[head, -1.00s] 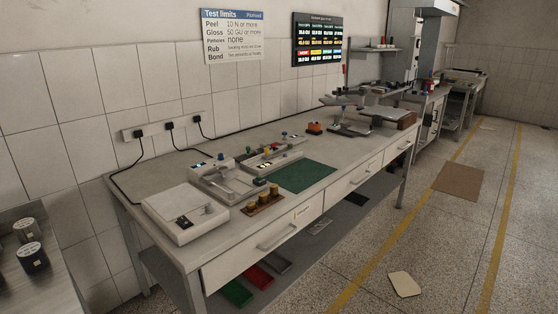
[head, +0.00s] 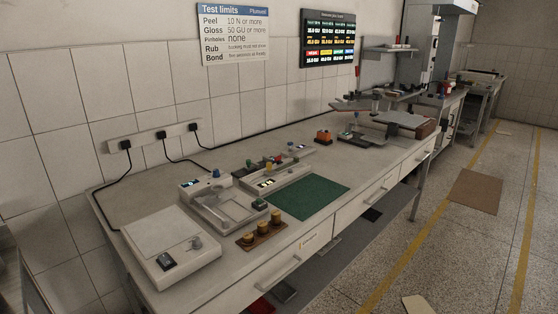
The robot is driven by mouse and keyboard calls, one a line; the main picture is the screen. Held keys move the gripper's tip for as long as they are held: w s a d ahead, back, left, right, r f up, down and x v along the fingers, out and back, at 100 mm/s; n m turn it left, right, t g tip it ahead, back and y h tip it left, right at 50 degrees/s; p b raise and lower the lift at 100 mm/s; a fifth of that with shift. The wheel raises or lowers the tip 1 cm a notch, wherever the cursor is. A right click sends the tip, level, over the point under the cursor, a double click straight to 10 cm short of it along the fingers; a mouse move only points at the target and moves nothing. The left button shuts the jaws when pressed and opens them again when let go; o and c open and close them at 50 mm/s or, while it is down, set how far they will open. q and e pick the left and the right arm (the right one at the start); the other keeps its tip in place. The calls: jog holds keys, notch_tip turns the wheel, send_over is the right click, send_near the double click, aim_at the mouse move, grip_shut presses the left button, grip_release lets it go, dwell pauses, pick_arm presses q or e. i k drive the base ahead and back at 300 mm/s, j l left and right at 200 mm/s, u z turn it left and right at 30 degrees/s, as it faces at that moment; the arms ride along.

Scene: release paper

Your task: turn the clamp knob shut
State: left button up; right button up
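Neither of my grippers is in view. I cannot tell for sure which part is the clamp knob. A grey tester (head: 222,205) with a clear plate and a lit display stands on the left half of the bench. A small blue knob (head: 217,173) sits at its back. A flat white box (head: 155,240) lies at the near left end of the bench, with a black switch (head: 166,262) and a small grey knob (head: 196,243) on it. A long pale instrument (head: 272,178) with small coloured parts lies behind. Whether any knob is shut is too small to tell.
A wooden block (head: 262,236) with brass weights and a green mat (head: 306,197) lie near the bench's front edge (head: 345,216). An orange device (head: 323,137) and a larger apparatus (head: 375,115) stand further right. The floor (head: 410,255) in front is mostly clear.

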aim_at(277, 159)
jog(key=i+l+u, duration=0.1)
jog(key=i+l, duration=0.35)
jog(key=i+l+u, duration=0.1)
jog(key=i+l, duration=0.35)
jog(key=l, duration=0.25)
